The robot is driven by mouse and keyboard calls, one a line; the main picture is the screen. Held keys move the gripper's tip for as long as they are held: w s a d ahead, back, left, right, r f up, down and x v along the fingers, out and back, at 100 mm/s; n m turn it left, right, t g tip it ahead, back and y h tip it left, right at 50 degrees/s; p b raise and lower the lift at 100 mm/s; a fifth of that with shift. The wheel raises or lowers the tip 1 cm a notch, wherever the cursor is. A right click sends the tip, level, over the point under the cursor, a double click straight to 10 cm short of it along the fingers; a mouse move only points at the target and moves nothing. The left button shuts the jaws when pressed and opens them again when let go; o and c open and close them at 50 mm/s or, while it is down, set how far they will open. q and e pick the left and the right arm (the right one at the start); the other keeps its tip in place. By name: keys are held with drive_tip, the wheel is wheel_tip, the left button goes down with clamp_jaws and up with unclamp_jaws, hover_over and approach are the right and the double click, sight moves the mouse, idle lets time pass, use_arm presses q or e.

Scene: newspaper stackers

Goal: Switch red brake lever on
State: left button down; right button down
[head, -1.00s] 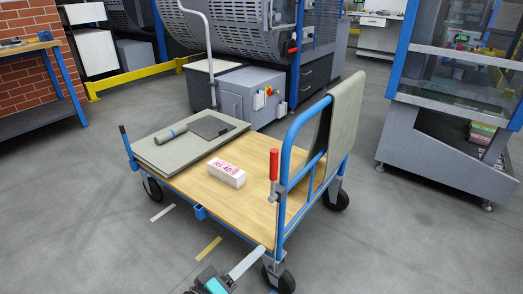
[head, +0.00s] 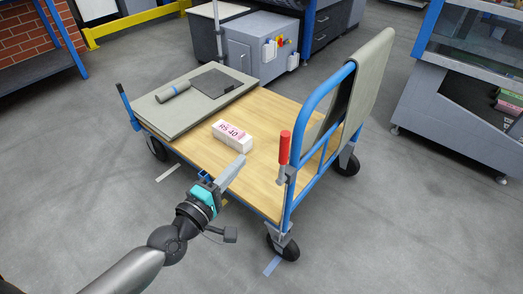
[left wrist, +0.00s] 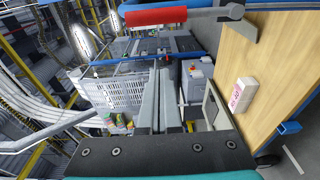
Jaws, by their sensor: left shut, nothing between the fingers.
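The red brake lever (head: 284,147) stands upright at the near corner of the blue-framed cart, beside the blue push handle (head: 296,130). In the left wrist view the red lever (left wrist: 156,17) lies across the top of the picture, beyond the fingers. My left gripper (head: 238,161) is shut and empty. It is to the left of the lever, above the near edge of the cart's wooden deck (head: 262,180), and apart from the lever. In the left wrist view the shut fingers (left wrist: 160,85) point up the picture toward the lever. My right gripper is not seen.
A white box with pink print (head: 232,135) lies on the deck. Grey boards (head: 175,113) with a roll (head: 173,92) lie at the deck's far left. A grey cloth (head: 365,75) hangs over the handle. Open floor surrounds the cart.

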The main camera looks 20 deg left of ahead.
sight(283, 159)
use_arm(q)
drive_tip(key=w+d, duration=0.5)
drive_tip(key=w, duration=0.2)
drive_tip(key=shift+w+d, duration=0.25)
drive_tip(key=shift+w, duration=0.05)
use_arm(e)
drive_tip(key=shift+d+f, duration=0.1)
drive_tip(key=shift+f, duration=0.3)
use_arm(q)
drive_tip(key=shift+d, duration=0.1)
drive_tip(key=shift+s+d+m+p, duration=0.15)
drive_tip(key=shift+d+m+p, duration=0.15)
drive_tip(key=shift+m, duration=0.1)
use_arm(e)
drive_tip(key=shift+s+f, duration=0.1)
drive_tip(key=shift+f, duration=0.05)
